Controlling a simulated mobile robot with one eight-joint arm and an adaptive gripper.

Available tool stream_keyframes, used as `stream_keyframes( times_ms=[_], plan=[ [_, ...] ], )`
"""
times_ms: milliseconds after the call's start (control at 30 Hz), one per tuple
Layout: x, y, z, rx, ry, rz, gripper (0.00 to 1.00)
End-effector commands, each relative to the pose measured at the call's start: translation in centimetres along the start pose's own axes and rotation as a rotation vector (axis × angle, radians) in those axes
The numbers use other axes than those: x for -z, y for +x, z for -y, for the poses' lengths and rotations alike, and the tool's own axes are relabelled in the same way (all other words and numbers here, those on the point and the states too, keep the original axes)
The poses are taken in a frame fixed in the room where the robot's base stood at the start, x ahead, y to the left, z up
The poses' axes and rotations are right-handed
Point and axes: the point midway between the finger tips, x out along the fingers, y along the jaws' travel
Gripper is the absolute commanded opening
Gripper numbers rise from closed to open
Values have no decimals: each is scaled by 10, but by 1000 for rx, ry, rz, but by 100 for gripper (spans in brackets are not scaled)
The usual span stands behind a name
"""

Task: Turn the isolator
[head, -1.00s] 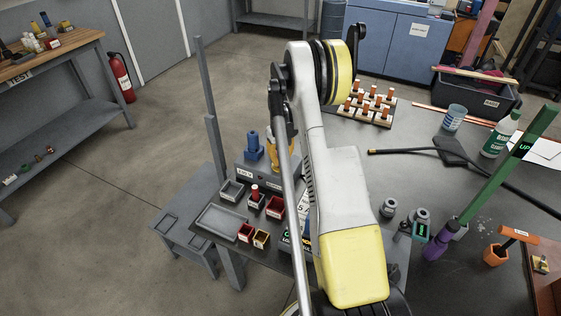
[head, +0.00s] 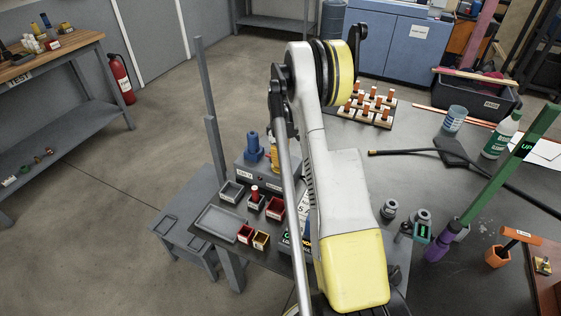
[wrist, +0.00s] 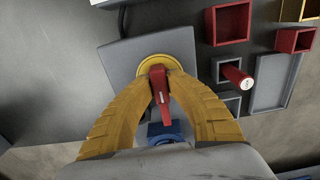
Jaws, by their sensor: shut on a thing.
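The isolator is a red handle (wrist: 163,98) on a round yellow plate (wrist: 152,66), set on a grey box (wrist: 120,65) in the wrist view. The handle points toward the bottom of the picture, tilted slightly to the right. My gripper (wrist: 160,73) has its two yellow fingers on either side of the handle, shut on it near the plate. In the head view the grey box (head: 242,174) stands at the table's left edge, and my arm hides the handle and most of my gripper.
A blue fitting (head: 253,150) stands on the box behind my gripper. Red, yellow and grey bins (head: 276,207) and an upright red cylinder (head: 254,192) stand close by. A grey post (head: 212,130) rises left of the table. A rack of orange-topped pegs (head: 372,102) stands farther back.

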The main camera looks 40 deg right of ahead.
Motion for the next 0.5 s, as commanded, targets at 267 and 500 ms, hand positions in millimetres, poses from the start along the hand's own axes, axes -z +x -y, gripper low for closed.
stream_keyframes(
  times_ms=[267, 500],
  plan=[
    [0, 0, 0, 1, -14, 0, 0],
    [0, 0, 0, 1, -13, 0, 26]
  ],
)
